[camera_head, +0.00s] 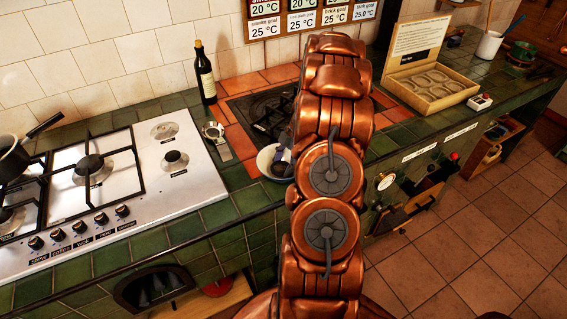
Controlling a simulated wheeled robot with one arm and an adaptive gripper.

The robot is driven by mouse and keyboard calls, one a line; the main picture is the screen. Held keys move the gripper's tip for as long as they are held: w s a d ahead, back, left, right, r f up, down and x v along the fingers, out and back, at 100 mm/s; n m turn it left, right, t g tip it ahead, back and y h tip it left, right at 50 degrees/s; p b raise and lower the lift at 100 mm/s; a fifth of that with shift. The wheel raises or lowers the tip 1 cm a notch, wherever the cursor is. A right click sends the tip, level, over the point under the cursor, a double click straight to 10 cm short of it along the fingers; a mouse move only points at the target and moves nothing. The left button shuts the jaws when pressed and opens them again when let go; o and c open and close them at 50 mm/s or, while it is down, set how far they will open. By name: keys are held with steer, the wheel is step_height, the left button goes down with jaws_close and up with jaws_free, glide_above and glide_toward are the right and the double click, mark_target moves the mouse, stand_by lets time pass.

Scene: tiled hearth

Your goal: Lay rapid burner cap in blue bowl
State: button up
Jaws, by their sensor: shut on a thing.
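A pale bowl (266,163), bluish-white on its visible side, stands on the green tiles right of the hob, partly hidden behind my copper arm. Dark grey parts of my gripper (284,156) show over the bowl beside the arm. The gripper is shut on a dark thing, taken to be the rapid burner cap, which is mostly hidden; its outline is not clear. I cannot tell whether it touches the bowl. On the white hob, the back right burner (164,131) shows a bare pale top, while the front right burner (175,157) has a dark cap.
A dark bottle (206,78) stands behind the hob's right end. A small metal object (215,134) lies between hob and bowl. An open wooden box (432,88) stands on the right of the counter.

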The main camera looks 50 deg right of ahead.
steer(key=o, duration=1.3)
steer(key=v, duration=1.2)
steer(key=shift+a, duration=0.1)
